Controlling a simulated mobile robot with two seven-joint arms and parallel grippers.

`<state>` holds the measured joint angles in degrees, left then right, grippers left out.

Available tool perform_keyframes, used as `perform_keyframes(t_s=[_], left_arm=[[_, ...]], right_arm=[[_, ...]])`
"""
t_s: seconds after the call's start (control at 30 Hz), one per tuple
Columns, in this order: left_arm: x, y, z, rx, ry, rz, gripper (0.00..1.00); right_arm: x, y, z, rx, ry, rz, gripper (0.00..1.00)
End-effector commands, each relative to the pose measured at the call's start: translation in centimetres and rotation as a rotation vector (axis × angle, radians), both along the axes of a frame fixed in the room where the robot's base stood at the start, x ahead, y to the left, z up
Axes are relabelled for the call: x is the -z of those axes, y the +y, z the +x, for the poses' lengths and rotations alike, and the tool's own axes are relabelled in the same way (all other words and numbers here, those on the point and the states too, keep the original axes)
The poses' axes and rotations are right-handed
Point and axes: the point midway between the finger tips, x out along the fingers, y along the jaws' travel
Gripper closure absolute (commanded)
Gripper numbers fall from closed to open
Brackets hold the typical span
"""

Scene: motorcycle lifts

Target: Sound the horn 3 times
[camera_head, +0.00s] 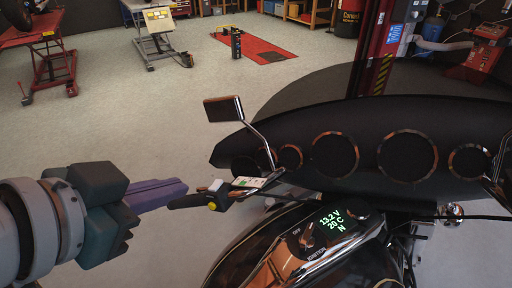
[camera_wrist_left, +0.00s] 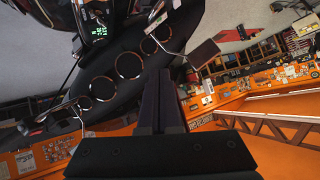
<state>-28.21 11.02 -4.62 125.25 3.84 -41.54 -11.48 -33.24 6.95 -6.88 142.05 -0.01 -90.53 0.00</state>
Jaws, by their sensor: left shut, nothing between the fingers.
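The motorcycle's left handlebar grip (camera_head: 188,201) is black and ends in a switch cluster with a small yellow button (camera_head: 212,206). I cannot read a label on the button, so I cannot tell if it is the horn. A pale switch (camera_head: 216,186) sits above it. My left gripper (camera_head: 184,187) is shut and empty, its purple fingers pointing right, with tips close to the grip's left end; contact cannot be told. In the left wrist view its dark fingers (camera_wrist_left: 160,85) lie together. My right gripper is not in view.
The bike's dash display (camera_head: 331,220) reads 13.2 V, 20 C, N, beside an ignition knob (camera_head: 307,236). A mirror (camera_head: 224,109) stands above the handlebar, near the dark fairing (camera_head: 355,130). A red lift (camera_head: 258,50) and open grey floor (camera_head: 130,110) lie beyond.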

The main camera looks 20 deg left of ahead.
Motion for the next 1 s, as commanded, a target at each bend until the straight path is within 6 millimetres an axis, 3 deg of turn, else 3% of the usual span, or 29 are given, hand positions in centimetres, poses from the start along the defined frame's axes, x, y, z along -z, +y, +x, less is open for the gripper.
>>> perform_keyframes(t_s=[0.03, 0.3, 0.5, 0.77, 1.0], left_arm=[[3.3, 0.2, 0.7, 0.009, -0.048, 0.007, 1.00], [9.2, 1.1, 4.1, 0.054, -0.346, 0.055, 1.00], [13.2, 2.2, 5.4, 0.069, -0.569, 0.101, 1.00], [18.1, 4.0, 5.5, 0.066, -0.859, 0.177, 1.00], [22.2, 5.8, 4.1, 0.042, -1.117, 0.257, 1.00]], right_arm=[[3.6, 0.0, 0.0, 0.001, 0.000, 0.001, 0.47], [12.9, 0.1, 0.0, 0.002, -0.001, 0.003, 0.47], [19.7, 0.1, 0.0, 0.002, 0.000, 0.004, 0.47], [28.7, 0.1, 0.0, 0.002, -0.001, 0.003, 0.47], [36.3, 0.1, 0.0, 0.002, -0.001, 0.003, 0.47]])
